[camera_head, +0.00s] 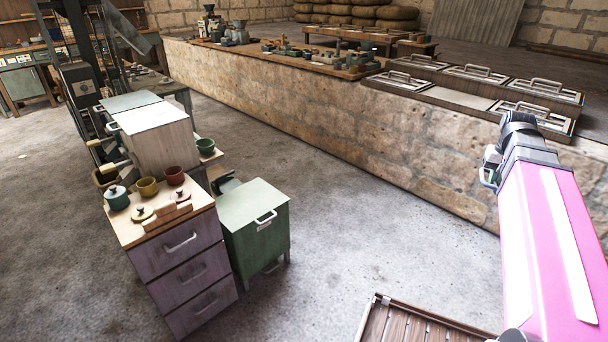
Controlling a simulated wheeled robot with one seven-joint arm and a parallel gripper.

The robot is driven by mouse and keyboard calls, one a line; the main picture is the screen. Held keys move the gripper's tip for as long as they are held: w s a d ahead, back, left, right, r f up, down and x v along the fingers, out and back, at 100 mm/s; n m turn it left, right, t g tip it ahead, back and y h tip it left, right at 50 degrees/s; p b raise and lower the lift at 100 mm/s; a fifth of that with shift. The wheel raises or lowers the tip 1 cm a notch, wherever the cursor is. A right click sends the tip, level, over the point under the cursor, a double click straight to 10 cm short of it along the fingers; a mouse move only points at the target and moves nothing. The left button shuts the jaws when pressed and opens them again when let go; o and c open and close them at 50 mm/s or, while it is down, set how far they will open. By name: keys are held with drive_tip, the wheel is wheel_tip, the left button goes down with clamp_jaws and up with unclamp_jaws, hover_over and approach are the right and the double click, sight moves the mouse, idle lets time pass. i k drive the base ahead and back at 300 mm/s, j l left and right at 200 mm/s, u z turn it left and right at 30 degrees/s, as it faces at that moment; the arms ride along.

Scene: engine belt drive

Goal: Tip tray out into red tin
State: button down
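A small red pot (175,175), which looks like the red tin, stands open and upright on the drawer cabinet (122,232) at the left. I cannot see inside it. Which thing is the tray is unclear; a small wooden piece (168,216) lies at the cabinet top's front edge. My pink arm reaches up at the right, far from the cabinet. A small metal part (489,167) by its dark upper end may be my gripper. No fingers show clearly, and I see nothing held.
Beside the red pot are a yellow pot (148,187), a lidded green pot (117,197) and loose lids. A green cabinet (255,218) stands close to the right. A low brick wall (330,125) runs behind. A slatted crate (420,326) lies at the bottom. Floor between is clear.

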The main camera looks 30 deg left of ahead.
sight(175, 176)
drive_tip(key=u, duration=1.7)
drive_tip(key=k+u, duration=0.3)
drive_tip(key=k+j+u, duration=0.2)
drive_tip(key=k+u, duration=0.15)
drive_tip(key=i+l, duration=0.25)
drive_tip(key=i, duration=0.2)
